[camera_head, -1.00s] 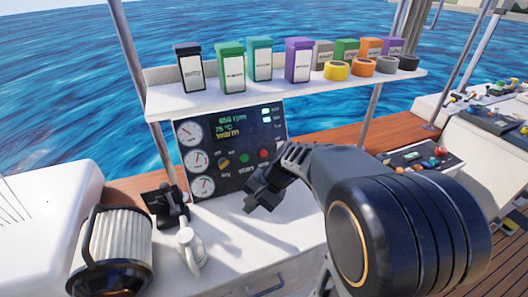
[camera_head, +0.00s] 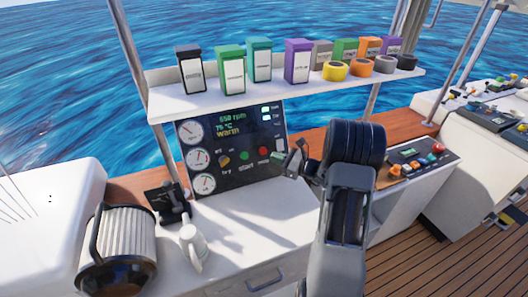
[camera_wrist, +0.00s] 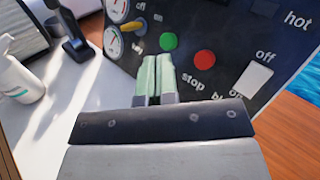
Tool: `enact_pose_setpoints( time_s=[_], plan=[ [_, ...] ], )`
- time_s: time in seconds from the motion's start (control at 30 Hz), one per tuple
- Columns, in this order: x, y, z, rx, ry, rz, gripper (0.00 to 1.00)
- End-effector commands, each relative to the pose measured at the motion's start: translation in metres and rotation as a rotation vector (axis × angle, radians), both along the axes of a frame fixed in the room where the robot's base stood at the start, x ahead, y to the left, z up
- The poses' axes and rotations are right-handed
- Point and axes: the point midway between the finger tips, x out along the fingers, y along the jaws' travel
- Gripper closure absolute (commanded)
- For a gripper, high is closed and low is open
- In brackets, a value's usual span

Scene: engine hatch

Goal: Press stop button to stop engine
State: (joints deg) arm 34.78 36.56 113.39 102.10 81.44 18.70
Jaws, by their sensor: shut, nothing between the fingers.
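The engine panel (camera_head: 236,170) is dark, with gauges at its left and a display reading 650 rpm, 75 °C and warm. The red stop button (camera_head: 264,153) is on its lower right, beside the green start button (camera_head: 244,156). In the wrist view the red stop button (camera_wrist: 204,59) sits above its "stop" label, just right of and beyond the fingertips. The green button (camera_wrist: 168,41) is straight above the fingertips. My gripper (camera_wrist: 152,61) is shut and empty, its pale green fingers together. In the head view my gripper (camera_head: 287,160) is right of the panel's lower part, apparently clear of the red button.
A white shelf (camera_head: 290,88) with coloured boxes and tape rolls hangs above the panel. A black lever (camera_head: 168,202), a white bottle (camera_head: 192,245) and a ribbed filter (camera_head: 122,245) stand at the left. A white switch (camera_wrist: 250,79) is right of the red button.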

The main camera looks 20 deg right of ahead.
Motion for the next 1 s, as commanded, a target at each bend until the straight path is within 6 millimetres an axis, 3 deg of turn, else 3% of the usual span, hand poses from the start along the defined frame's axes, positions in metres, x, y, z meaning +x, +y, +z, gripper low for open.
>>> enact_pose_setpoints(
  time_s=[0.27,0.7,1.0],
  plan=[
    [0.007,0.000,-0.005,-0.003,0.001,0.003,1.00],
    [0.054,0.001,-0.028,-0.003,-0.001,0.004,1.00],
    [0.075,0.001,-0.037,-0.002,0.001,0.003,1.00]
  ],
)
